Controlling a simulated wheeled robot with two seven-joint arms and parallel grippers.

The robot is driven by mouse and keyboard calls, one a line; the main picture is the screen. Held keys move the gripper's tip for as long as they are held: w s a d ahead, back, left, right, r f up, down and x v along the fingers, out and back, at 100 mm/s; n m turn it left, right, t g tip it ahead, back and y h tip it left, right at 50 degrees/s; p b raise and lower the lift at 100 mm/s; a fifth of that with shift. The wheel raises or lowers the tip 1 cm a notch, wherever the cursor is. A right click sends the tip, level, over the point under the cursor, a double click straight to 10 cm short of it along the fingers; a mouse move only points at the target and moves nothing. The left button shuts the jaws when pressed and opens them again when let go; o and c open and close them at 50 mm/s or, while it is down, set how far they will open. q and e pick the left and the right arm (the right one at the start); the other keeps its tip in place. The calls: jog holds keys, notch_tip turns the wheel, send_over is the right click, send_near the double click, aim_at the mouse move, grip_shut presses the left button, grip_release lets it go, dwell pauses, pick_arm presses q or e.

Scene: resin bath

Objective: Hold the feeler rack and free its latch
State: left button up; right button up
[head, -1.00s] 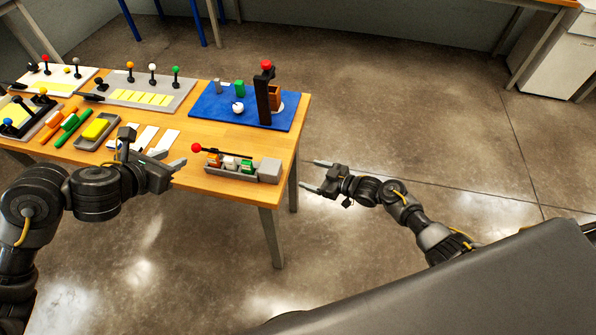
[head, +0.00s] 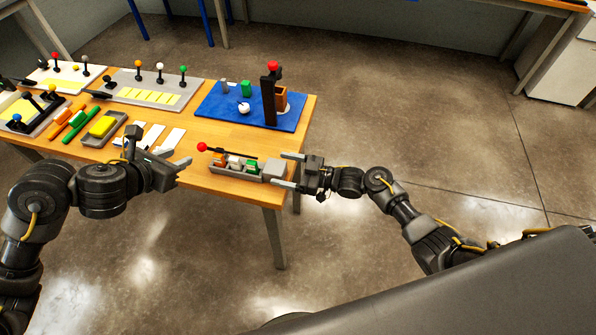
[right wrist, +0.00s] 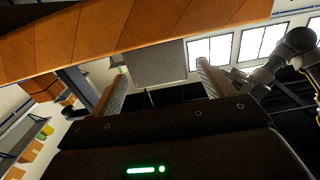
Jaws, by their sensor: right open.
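The feeler rack (head: 228,174) is a grey tray at the table's near right corner. It holds orange, white and green pieces and has a grey block (head: 273,170) at its right end. A black bar with a red knob (head: 202,147), seemingly the latch, lies over the pieces. My right gripper (head: 287,170) is open at the grey block's right end, fingertips on either side of it.
A blue mat (head: 222,107) with a black post, red-topped, stands behind the rack. White cards (head: 152,136), a grey tray with a yellow block (head: 102,126) and lever panels (head: 150,88) fill the table's left. Open floor lies right of the table.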

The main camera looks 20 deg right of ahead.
aim_at(268, 165)
jog(key=shift+x, duration=2.75)
jog(key=c, duration=1.2)
